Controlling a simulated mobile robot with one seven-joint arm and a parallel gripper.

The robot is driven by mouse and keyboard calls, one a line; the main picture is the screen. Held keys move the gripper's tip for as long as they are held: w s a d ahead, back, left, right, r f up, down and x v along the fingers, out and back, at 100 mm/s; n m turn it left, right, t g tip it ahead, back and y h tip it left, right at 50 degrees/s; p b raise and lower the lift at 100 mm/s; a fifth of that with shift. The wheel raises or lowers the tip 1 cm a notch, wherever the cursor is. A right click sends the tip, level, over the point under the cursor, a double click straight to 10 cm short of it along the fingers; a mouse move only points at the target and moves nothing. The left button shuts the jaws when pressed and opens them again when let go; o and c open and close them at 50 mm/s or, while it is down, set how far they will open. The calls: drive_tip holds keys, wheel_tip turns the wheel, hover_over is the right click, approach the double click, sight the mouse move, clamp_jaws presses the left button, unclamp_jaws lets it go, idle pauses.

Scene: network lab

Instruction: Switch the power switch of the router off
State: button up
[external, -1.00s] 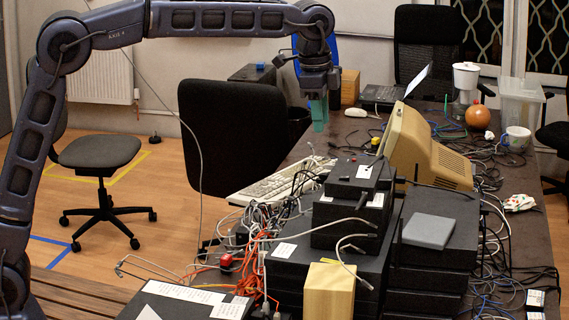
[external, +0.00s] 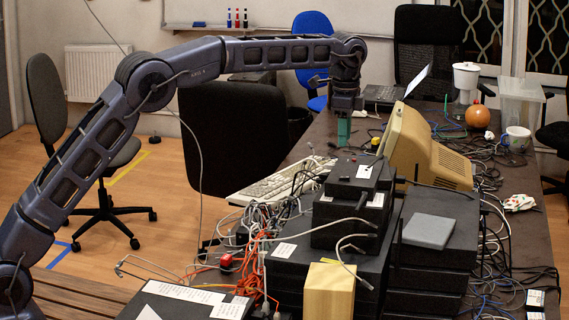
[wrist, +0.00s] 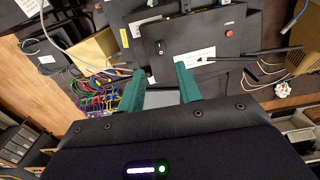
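The router appears to be the black box (wrist: 195,40) ahead of my fingers in the wrist view. Its face carries a small black rocker switch (wrist: 159,47), a white label and a red button (wrist: 229,33). In the external view, the small black box with a white label (external: 345,187) on top of the equipment stack looks like the router; its switch is too small to tell there. My gripper (external: 344,132) points down beyond the stack, with green fingers. In the wrist view my gripper (wrist: 158,72) is open and empty, apart from the switch.
A beige monitor (external: 438,155) stands right of the stack, with a keyboard (external: 280,182) to the left. Loose cables (external: 225,245) spread around the stack. A grey flat box (external: 428,231) lies on the black boxes at right.

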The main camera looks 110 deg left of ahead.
sight(343, 177)
wheel_tip(343, 177, down, 10)
drive_tip(key=shift+r, duration=0.25)
idle(0.3)
